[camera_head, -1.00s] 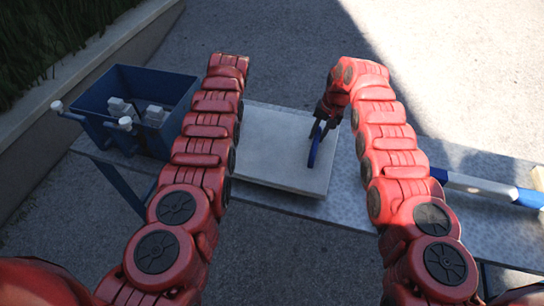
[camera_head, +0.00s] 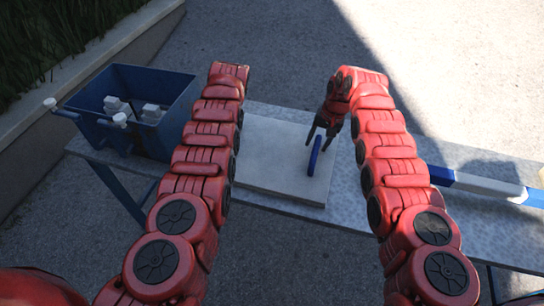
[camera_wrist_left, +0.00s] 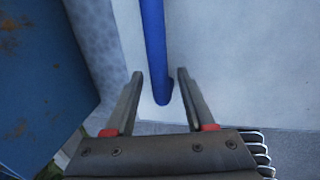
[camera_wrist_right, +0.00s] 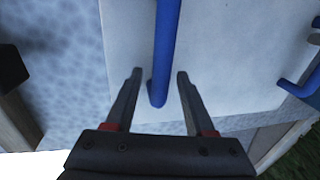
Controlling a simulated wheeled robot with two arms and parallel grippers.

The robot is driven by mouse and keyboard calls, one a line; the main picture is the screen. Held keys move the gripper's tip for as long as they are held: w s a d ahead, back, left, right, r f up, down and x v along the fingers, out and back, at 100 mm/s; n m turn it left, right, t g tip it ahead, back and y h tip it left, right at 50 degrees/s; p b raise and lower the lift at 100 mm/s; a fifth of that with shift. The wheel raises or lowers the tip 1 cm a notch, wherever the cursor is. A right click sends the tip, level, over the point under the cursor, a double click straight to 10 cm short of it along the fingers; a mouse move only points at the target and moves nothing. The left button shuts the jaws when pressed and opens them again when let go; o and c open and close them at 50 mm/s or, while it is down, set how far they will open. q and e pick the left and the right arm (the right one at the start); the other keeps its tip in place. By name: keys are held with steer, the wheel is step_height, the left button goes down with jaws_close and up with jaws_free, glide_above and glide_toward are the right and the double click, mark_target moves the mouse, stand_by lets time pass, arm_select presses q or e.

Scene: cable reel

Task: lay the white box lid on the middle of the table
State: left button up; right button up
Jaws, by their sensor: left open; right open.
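The white box lid (camera_head: 275,178) lies flat on the grey table, left of the table's middle, with a blue handle (camera_head: 313,160) standing near its right edge. My right gripper (camera_head: 318,146) is open over that handle; in the right wrist view its fingers (camera_wrist_right: 159,75) are on either side of the blue bar (camera_wrist_right: 166,35). My left gripper is hidden behind its arm in the head view. In the left wrist view it is open (camera_wrist_left: 160,74), its fingers on either side of another blue bar (camera_wrist_left: 152,35) over the lid (camera_wrist_left: 235,60).
A blue bin (camera_head: 85,95) with grey pieces inside stands at the table's left end, close to the lid. A blue and white bar (camera_head: 480,185) lies at the right. The speckled table top (camera_head: 345,205) is bare between lid and bar.

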steer(key=shift+r, duration=0.2)
arm_select(q)
step_height(320, 180, up, 12)
steer(key=d, duration=0.2)
steer(key=shift+s+d+f, duration=0.15)
steer(key=shift+s, duration=0.1)
arm_select(e)
step_height(320, 180, up, 11)
steer(key=d, duration=0.2)
steer(key=shift+s+d+r, duration=0.15)
steer(key=shift+s, duration=0.1)
